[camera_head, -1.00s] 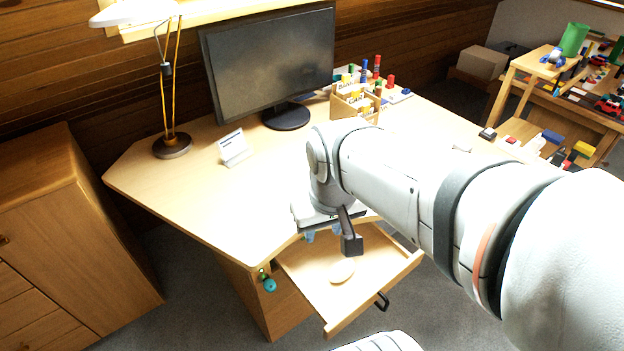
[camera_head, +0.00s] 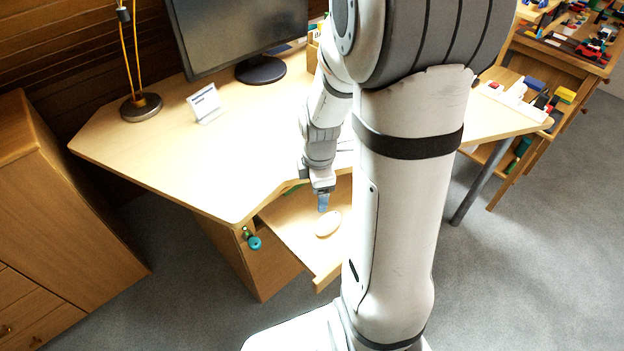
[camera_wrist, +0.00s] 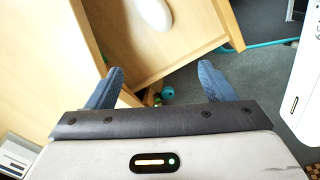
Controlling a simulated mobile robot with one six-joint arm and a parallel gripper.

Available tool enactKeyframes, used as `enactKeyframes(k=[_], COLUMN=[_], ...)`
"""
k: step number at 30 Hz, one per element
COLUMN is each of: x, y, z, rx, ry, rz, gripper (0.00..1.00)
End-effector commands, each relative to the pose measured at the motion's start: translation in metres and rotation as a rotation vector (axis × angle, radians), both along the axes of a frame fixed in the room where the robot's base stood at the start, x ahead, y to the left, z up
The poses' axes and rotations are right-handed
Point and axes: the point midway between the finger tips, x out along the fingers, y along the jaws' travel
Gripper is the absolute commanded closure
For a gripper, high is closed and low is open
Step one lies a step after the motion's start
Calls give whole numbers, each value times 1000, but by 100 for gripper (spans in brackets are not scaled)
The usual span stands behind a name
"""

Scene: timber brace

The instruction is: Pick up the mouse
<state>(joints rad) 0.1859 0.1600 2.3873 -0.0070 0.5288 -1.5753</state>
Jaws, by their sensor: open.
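The mouse (camera_head: 327,224) is a pale, oval, smooth object lying in the open drawer (camera_head: 290,232) under the desk. In the wrist view the mouse (camera_wrist: 154,13) is at the top, partly cut off by the frame edge, on the drawer floor. My gripper (camera_head: 323,208) hangs just above and behind the mouse in the head view, pointing down. In the wrist view my gripper (camera_wrist: 165,80) has its two blue-grey fingers wide apart with nothing between them; the mouse lies beyond the fingertips.
The desk (camera_head: 230,150) carries a monitor (camera_head: 240,35), a lamp (camera_head: 141,106) and a small white card stand (camera_head: 206,104). A wooden cabinet (camera_head: 60,210) stands at left. Grey floor is free at right.

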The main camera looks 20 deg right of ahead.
Motion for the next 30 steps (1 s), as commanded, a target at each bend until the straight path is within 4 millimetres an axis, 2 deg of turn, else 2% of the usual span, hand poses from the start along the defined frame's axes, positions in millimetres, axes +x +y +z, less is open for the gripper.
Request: enactKeyframes(k=[1,3,6,9,15,23,30], x=[2,5,8,8,8,11,20], y=[-8,-17,-27,-33,-38,-39,-43], z=[-26,-50,-78,-97,-118,-143,-174], rx=[-1,-3,-5,-3,-2,-3,-2], ry=[23,37,52,62,69,68,69], rz=[91,229,394,509,603,606,606], gripper=[24,24,24,24,24,24,24])
